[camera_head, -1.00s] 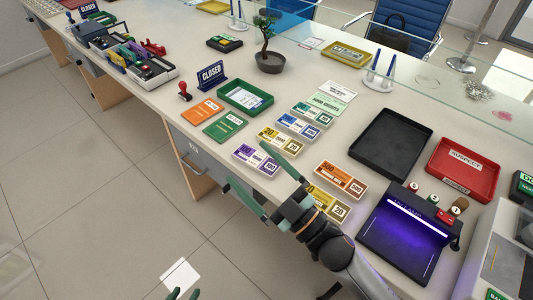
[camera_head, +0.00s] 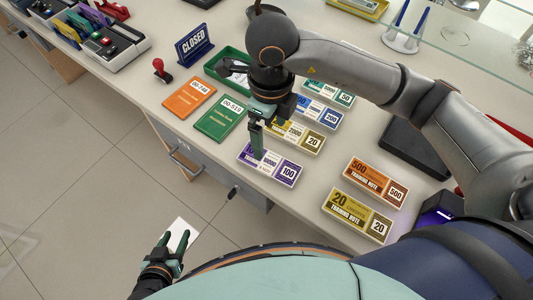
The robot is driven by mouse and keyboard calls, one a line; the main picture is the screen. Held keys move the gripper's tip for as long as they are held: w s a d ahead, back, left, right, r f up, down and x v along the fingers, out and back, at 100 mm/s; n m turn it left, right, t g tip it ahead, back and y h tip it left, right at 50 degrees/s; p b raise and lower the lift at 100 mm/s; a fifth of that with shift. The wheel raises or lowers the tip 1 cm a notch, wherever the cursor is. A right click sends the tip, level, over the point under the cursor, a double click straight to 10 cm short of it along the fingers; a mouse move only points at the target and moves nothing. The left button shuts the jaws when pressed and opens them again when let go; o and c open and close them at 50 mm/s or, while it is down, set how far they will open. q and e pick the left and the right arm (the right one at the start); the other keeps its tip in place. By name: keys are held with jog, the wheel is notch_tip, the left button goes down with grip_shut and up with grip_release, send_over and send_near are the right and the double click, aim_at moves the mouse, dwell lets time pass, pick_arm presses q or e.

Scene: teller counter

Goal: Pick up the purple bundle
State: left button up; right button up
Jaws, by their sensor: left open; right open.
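The purple bundle (camera_head: 284,170), marked 100, lies flat on the counter near its front edge. My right gripper (camera_head: 257,152) points down at the bundle's left part, its fingers seen nearly edge-on. It is open, and the finger in view overlaps the bundle in the picture; I cannot tell whether it touches. The gripper hides part of the bundle's upper left.
A yellow bundle (camera_head: 306,138) lies just behind the purple one, with blue (camera_head: 323,117) and green bundles beyond. Orange (camera_head: 374,180) and olive (camera_head: 357,214) bundles lie to the right. A green booklet (camera_head: 221,118) and an orange one (camera_head: 189,98) lie left.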

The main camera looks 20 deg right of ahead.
send_over(267, 162)
jog(key=f, duration=0.5)
jog(key=shift+s+d+f, duration=0.25)
jog(key=shift+f, duration=0.1)
jog(key=shift+w+a+f, duration=0.1)
jog(key=shift+w+f, duration=0.05)
jog(key=shift+f, duration=1.35)
jog(key=shift+w+a+f, duration=0.1)
jog(key=shift+f, duration=1.35)
jog(key=c, duration=1.3)
jog(key=shift+r, duration=0.1)
jog(key=shift+c, duration=0.3)
jog(key=shift+r, duration=0.1)
